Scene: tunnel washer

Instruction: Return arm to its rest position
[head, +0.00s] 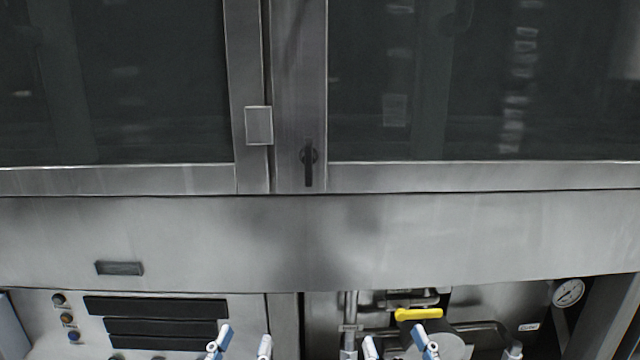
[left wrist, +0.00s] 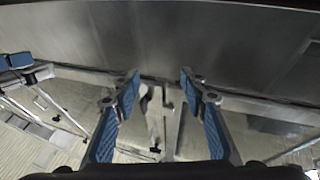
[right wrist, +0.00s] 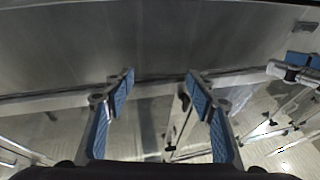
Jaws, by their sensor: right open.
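My left gripper (head: 243,342) shows at the bottom edge of the head view, in front of the washer's lower control panel. Its blue-padded fingers stand apart with nothing between them, also in the left wrist view (left wrist: 159,88). My right gripper (head: 397,343) is at the bottom edge too, in front of the pipe bay. Its fingers are apart and empty, as the right wrist view (right wrist: 158,88) also shows. Neither gripper visibly touches anything. Most of both arms lies out of the head view.
The washer's steel front panel (head: 400,235) spans the view below two dark glass doors. A black door handle (head: 308,166) hangs down at the centre. Below are push buttons (head: 67,319), a yellow valve handle (head: 418,314) behind my right gripper, and a gauge (head: 569,292).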

